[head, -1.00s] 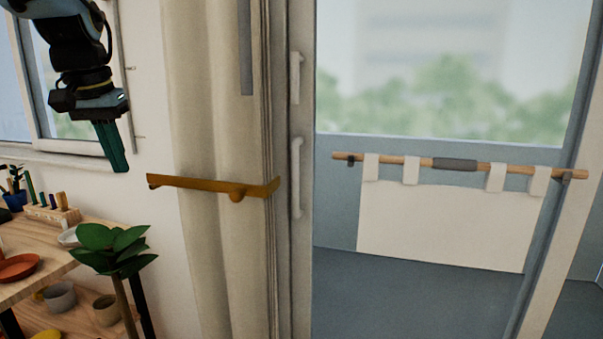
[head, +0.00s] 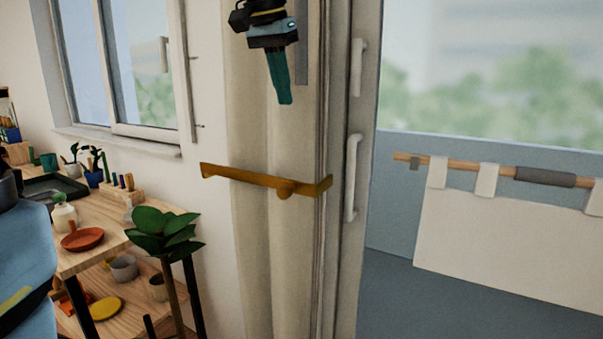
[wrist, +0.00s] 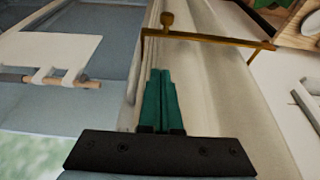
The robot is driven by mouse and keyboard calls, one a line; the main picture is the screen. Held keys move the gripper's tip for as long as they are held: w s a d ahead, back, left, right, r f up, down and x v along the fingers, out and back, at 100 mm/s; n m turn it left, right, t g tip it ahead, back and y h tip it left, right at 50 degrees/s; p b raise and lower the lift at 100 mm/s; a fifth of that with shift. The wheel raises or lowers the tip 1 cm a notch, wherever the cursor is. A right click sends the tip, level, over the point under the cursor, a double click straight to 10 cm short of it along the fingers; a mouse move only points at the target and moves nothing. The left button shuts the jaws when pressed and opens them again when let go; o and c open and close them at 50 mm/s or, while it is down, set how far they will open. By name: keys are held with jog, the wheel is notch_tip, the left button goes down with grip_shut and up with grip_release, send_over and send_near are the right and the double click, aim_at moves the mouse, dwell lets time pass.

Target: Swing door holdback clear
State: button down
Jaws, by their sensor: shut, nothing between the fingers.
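The door holdback is a brass-coloured bar (head: 262,181) with a small knob, lying across the pale curtain (head: 275,240) beside the glass door. It also shows in the wrist view (wrist: 205,38), spanning the curtain beyond my fingertips. My gripper (head: 285,100) has green fingers that point down, in front of the curtain and above the bar. In the wrist view the fingers (wrist: 161,72) are together with nothing between them. They look apart from the bar. How the bar's ends are fixed is hard to tell.
A white door handle (head: 353,178) is right of the curtain. A leafy plant (head: 165,232) and a wooden shelf (head: 95,262) with pots stand at left, below a window (head: 120,70).

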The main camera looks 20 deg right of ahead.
jog(key=p+x, duration=0.2)
jog(key=x, duration=1.7)
jog(key=shift+f, duration=0.2)
jog(key=shift+a, duration=0.1)
